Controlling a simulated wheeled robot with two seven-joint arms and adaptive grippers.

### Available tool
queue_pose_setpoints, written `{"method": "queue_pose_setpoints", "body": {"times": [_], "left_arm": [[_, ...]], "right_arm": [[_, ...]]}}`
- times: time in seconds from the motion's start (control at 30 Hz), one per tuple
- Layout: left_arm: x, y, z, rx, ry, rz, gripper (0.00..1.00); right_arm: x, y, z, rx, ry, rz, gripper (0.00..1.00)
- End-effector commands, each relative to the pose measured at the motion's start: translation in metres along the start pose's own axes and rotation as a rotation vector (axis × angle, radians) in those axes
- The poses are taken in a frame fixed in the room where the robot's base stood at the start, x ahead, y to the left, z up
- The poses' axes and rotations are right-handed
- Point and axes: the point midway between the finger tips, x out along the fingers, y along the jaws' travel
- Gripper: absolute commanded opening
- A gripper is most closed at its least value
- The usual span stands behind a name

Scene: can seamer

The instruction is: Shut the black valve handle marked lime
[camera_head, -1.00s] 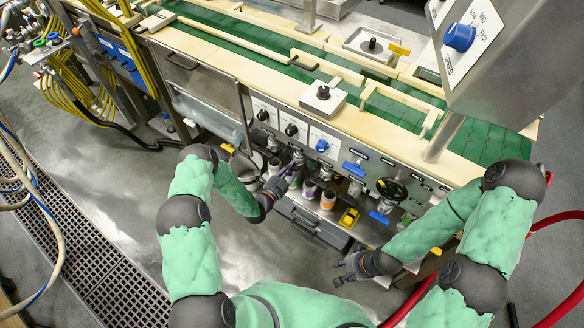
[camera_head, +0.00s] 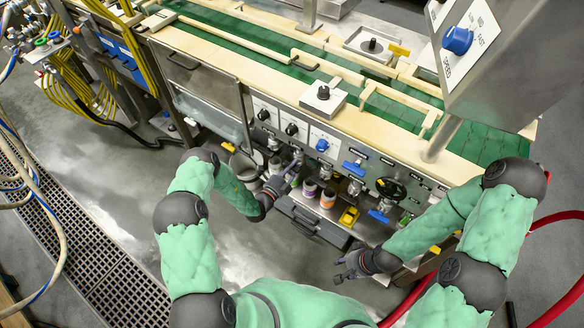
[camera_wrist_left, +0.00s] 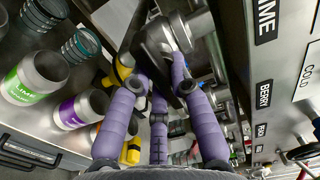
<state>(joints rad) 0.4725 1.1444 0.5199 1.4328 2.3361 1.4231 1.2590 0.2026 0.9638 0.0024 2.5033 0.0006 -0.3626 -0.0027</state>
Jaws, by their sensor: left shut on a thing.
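The lime label (camera_wrist_left: 265,22) is on the grey panel at the upper right of the left wrist view. The black valve handle (camera_wrist_left: 155,42) is beside it, between the purple fingers of my left gripper (camera_wrist_left: 163,80). The fingers are shut on it and partly hide it. In the head view my left gripper (camera_head: 284,176) is at the row of valves on the machine front; the handle itself is too small to tell there. My right gripper (camera_head: 347,267) is open and empty, low in front of the machine and away from the valves.
A green-labelled lime canister (camera_wrist_left: 36,78) and a purple-labelled canister (camera_wrist_left: 82,110) stand left of the fingers. Blue handles (camera_head: 355,168) and a black handwheel (camera_head: 391,189) are further right on the panel. A drawer handle (camera_head: 303,222) is below.

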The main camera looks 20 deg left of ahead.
Motion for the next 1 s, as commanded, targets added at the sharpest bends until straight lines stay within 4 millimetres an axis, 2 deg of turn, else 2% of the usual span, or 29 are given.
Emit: {"method": "queue_pose_setpoints", "body": {"times": [0.3,0.33,0.4,0.77,0.87,1.0], "left_arm": [[0.0,0.001,-0.001,0.003,0.001,0.003,0.0],[0.0,0.001,-0.001,0.003,0.001,0.003,0.26],[0.0,0.001,-0.001,0.003,0.001,0.003,0.45],[-0.002,0.001,0.0,0.001,0.0,0.001,0.45],[-0.009,0.001,0.0,0.0,-0.001,0.003,0.45],[-0.03,0.001,0.001,-0.001,-0.003,0.004,0.45]], "right_arm": [[0.0,0.0,0.0,0.0,0.0,0.0,0.4],[0.0,0.0,0.0,0.0,0.0,0.0,0.4],[0.0,0.0,0.0,0.0,0.0,0.0,0.4],[0.0,0.0,0.0,0.0,0.0,0.0,0.4],[0.0,0.0,0.0,0.0,0.0,0.0,0.4],[0.0,0.0,0.0,0.0,0.0,0.0,0.4]]}}
